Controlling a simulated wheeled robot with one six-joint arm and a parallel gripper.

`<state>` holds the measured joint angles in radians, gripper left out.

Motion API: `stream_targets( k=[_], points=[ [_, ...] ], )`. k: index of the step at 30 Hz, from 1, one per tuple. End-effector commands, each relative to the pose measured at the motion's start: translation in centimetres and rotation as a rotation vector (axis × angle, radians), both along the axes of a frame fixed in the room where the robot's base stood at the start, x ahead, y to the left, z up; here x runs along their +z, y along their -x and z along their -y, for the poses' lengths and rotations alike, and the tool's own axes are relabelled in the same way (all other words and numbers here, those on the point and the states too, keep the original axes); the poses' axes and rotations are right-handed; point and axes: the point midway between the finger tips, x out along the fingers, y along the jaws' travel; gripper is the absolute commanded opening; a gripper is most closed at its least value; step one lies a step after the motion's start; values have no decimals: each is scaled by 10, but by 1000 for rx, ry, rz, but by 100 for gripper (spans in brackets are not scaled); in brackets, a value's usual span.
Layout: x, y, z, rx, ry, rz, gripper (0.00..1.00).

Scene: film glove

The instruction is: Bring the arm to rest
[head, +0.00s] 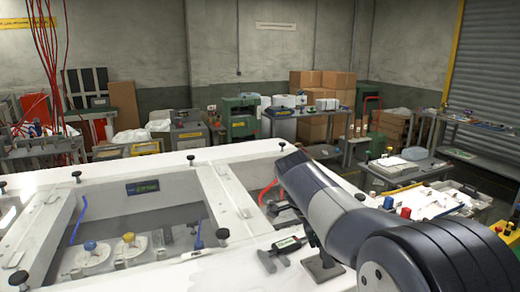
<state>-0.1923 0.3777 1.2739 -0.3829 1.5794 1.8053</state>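My arm (335,205) reaches from the lower right up and to the left, over the right part of a white workbench (130,172). It is a thick dark and light grey link with a rounded joint in the lower right corner. I cannot make out my gripper; the arm hides what lies behind it. A dark post on a flat foot (323,267) shows just below the arm, and I cannot tell what it belongs to.
A caliper-like tool (280,251) lies on the bench left of the arm. The bench has recessed bays with blue and yellow knobs (90,246). Red cables (45,45) hang at upper left. Cluttered carts (400,168) and cardboard boxes (322,82) stand behind. Open air lies above the bench.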

Motion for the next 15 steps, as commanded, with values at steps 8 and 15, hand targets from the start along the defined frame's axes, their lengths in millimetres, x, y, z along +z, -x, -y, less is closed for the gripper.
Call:
stream_targets(
  k=[8, 15],
  points=[
    [0, 3, 0, 253, 0, 0, 54],
    [1, 4, 1, 459, 0, 1, 54]
  ],
)
